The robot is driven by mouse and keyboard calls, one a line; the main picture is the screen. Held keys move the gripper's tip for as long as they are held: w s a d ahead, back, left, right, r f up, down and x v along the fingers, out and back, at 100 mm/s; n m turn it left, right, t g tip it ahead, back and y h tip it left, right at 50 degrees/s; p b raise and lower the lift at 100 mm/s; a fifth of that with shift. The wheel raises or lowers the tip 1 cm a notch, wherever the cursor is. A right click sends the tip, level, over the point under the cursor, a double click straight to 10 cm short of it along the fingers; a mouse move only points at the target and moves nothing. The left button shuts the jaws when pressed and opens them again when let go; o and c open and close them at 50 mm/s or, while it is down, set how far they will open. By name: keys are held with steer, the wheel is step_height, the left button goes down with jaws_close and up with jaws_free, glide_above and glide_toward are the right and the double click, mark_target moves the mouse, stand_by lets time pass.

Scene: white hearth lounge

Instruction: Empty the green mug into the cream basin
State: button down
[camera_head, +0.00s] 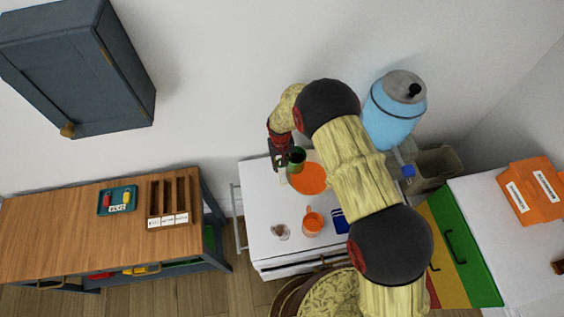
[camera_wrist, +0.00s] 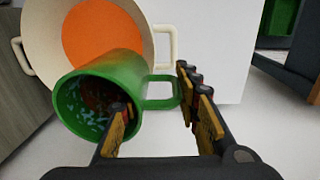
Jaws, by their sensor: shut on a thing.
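The green mug (camera_wrist: 105,92) shows close up in the wrist view, its mouth towards the camera, with small pale-blue bits inside a dark interior. The cream basin (camera_wrist: 38,42) lies just beyond the mug, with a wide cream rim, side handles and an orange middle. In the head view the mug (camera_head: 297,154) is at the far side of the white cabinet top, beside the basin's orange middle (camera_head: 309,180). I cannot tell whether the mug overlaps the rim.
An orange mug (camera_head: 312,223), a small glass-like cup (camera_head: 280,231) and a blue item (camera_head: 340,221) stand nearer on the white top (camera_head: 258,215). A blue water bottle (camera_head: 393,112) stands at the right. A wooden table (camera_head: 70,225) with trays is to the left.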

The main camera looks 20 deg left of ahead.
steer(key=shift+r, duration=0.15)
steer(key=shift+r+p, duration=0.65)
steer(key=shift+r, duration=1.3)
